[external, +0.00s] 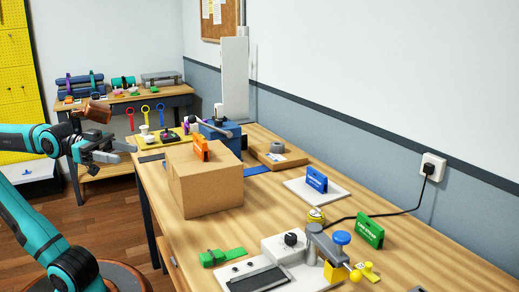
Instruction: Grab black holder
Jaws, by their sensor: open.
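I cannot make out a clear black holder in the external view. Similar upright coloured holders show: an orange one (201,147) on top of the cardboard box (205,186), a blue one (316,180) on a white plate, and a green one (370,230) on the bench. A small black item (170,135) sits on a yellow board, too small to identify. My gripper (122,152) is open and appears empty, at the left beside the bench's far left end, its fingers pointing right.
The wooden bench (430,268) runs along the wall. A grey machine with a lever (325,245) stands at the near end, beside a green block (222,257). A black cord (385,213) crosses the bench to a wall socket. A second table (150,98) stands at the back.

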